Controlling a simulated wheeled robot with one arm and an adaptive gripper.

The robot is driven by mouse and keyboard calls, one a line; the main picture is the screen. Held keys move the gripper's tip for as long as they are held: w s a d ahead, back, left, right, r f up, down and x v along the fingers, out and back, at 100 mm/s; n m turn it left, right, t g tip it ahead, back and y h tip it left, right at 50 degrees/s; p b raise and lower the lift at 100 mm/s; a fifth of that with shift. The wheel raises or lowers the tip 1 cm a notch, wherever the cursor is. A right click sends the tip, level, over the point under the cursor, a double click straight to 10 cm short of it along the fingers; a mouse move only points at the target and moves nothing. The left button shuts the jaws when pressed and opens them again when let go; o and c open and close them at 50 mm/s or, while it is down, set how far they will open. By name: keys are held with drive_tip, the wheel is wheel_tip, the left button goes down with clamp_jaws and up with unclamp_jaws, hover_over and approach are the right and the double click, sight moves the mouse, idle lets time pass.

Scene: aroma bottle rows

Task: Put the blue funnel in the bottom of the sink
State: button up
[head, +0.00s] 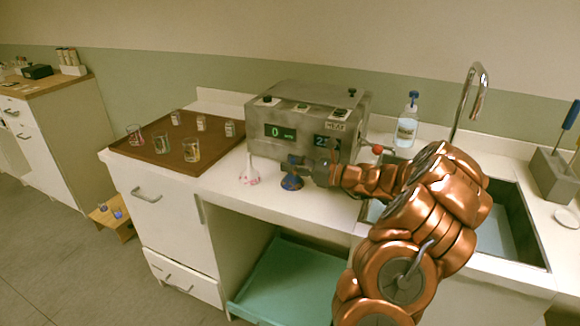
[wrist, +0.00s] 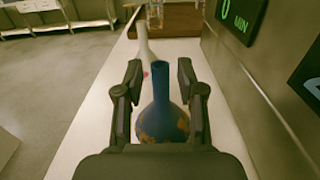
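The blue funnel (head: 291,183) stands on the white counter in front of the grey machine, narrow spout up and wide part down. In the wrist view the blue funnel (wrist: 161,88) shows orange-brown patches on its wide part. My gripper (head: 296,163) is at the funnel in the head view. In the wrist view my gripper (wrist: 157,78) is open, with one finger on each side of the spout and gaps visible on both sides. The sink (head: 515,225) is at the right of the counter, partly hidden by my arm.
A white funnel-shaped piece with pink marks (head: 249,174) stands just left of the blue funnel. The grey machine (head: 290,112) is close behind. A brown board (head: 150,153) holds glasses and small jars. A soap bottle (head: 407,122) and a tall faucet (head: 478,78) stand near the sink.

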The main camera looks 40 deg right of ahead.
drive_tip(key=b+v, duration=0.1)
drive_tip(key=v, duration=1.1)
